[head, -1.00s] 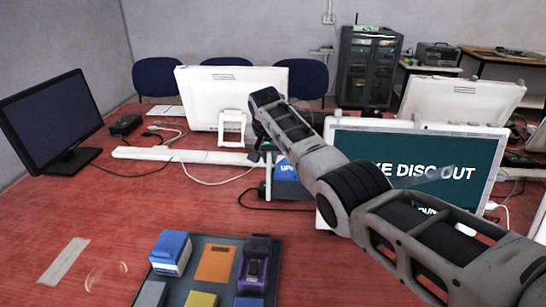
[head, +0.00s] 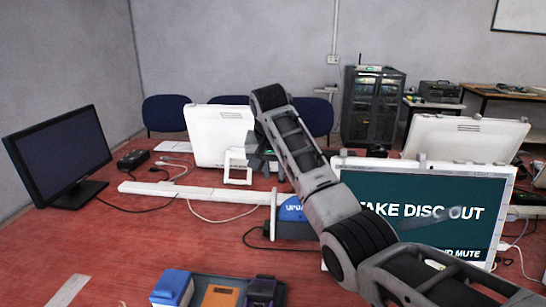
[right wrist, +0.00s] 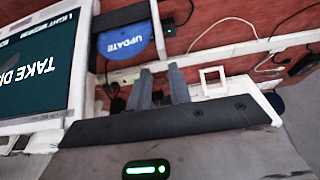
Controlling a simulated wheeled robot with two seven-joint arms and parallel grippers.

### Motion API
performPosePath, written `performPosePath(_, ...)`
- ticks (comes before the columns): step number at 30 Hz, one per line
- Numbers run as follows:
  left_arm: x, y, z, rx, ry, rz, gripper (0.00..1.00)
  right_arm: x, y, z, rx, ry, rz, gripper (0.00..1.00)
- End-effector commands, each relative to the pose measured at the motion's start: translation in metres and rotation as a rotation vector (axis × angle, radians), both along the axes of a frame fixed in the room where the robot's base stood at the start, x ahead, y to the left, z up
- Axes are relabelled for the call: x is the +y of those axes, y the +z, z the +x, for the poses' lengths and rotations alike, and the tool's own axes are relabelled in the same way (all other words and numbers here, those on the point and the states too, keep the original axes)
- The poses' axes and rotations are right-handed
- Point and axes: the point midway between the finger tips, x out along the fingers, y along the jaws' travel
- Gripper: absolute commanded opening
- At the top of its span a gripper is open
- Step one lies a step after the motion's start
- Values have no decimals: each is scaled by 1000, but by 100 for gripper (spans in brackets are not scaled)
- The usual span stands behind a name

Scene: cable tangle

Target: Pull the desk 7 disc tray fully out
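The desk screen (head: 428,235) reads "TAKE DISC OUT" in the head view; part of it also shows in the right wrist view (right wrist: 40,62). A blue disc marked "UPDATE" (right wrist: 128,42) lies partly under or in a dark grey slab (right wrist: 120,14), perhaps the disc tray, beside that screen. The blue disc (head: 291,211) also shows left of the screen in the head view, partly covered by a pale post. My right gripper (right wrist: 161,72) is empty, with a narrow gap between its fingers, apart from the disc. In the head view its fingers (head: 262,162) are small and dark. My left gripper is out of view.
A dark monitor (head: 60,150) stands at the left. A white cable trunk (head: 195,191) with loose cables crosses the red desk. White screens (head: 218,133) stand behind. A front tray holds blue, orange (head: 220,297) and purple blocks. The red desk (head: 150,240) is clear at left.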

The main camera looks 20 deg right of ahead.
Motion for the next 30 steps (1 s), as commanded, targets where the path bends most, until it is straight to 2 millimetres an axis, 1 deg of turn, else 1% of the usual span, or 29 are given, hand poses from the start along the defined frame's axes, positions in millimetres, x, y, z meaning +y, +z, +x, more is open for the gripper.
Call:
performPosePath(1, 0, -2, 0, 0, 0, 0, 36, 2, 10, -3, -5, 1, 1, 20)
performPosePath(3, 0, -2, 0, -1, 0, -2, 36, 4, 23, -8, -4, 1, 0, 20)
performPosePath(6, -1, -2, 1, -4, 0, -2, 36, 7, 36, -13, -2, 0, -1, 20)
performPosePath(9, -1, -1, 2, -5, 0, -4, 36, 8, 44, -16, -1, 0, 0, 20)
performPosePath(14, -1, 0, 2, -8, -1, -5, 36, 9, 49, -18, 1, 0, 0, 20)
performPosePath(30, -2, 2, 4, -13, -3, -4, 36, 9, 49, -18, 1, 0, 0, 20)
